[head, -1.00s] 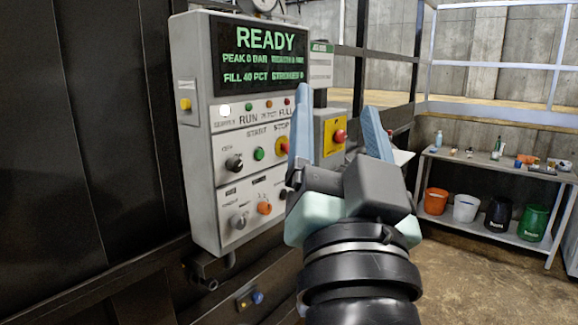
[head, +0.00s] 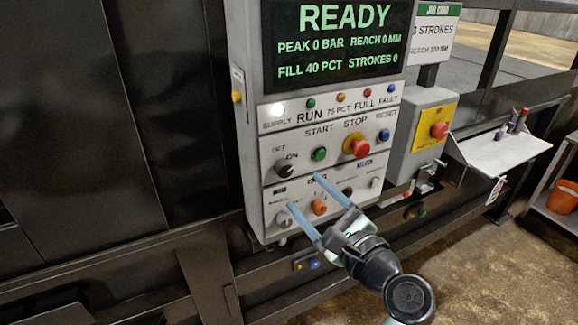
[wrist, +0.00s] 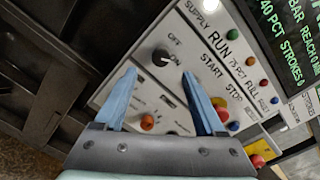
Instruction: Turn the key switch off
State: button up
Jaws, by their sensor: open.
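The key switch (head: 284,168) is a dark round knob with a metal rim, marked OFF and ON, at the left of the grey control panel (head: 249,130). The wrist view shows the key switch (wrist: 161,54) just beyond the fingertips, roughly between them. Its exact angle is too small to tell. My gripper (head: 305,190) is open and empty, its two blue fingers pointing at the lower panel, below and right of the key switch in the head view. It also shows in the wrist view (wrist: 158,73). The fingers appear apart from the switch.
A green START button (head: 319,154) and red STOP button (head: 360,148) sit right of the switch. An orange knob (head: 319,207) and a silver knob (head: 283,218) are below. The display (head: 340,45) reads READY; the white SUPPLY lamp (head: 278,108) is lit. A shelf (head: 500,152) juts out right.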

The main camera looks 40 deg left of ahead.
aim_at(287, 172)
jog(key=p+x, duration=0.2)
jog(key=x, duration=0.6)
jog(key=shift+w, duration=0.15)
jog(key=shift+f, duration=0.1)
grip_shut()
